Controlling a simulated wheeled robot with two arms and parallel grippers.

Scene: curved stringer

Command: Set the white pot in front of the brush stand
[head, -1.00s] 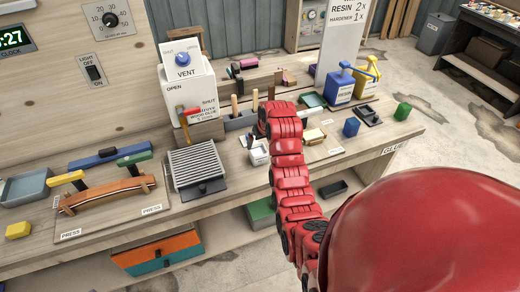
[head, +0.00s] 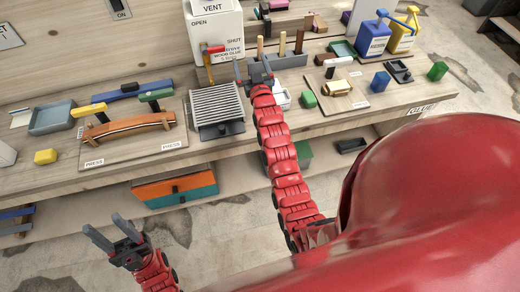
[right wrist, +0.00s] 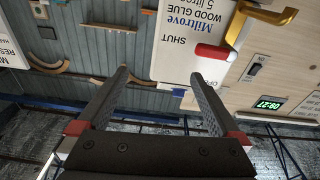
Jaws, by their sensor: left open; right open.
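The white pot (head: 283,101) stands on the bench, partly hidden behind my right arm in the head view. The brush stand (head: 291,62) is a grey block with wooden handles upright in it, behind the pot. My right gripper (head: 253,68) is open and empty, at the stand's left end and in front of the white glue box. In the right wrist view its spread fingers (right wrist: 158,76) have nothing between them, and the pot is not in view. My left gripper (head: 103,226) is open and empty, low in front of the bench.
The white glue box (head: 215,30) with a red-handled tap stands left of the stand. A ribbed grey rack (head: 217,106) and a press with a curved wooden strip (head: 128,127) lie further left.

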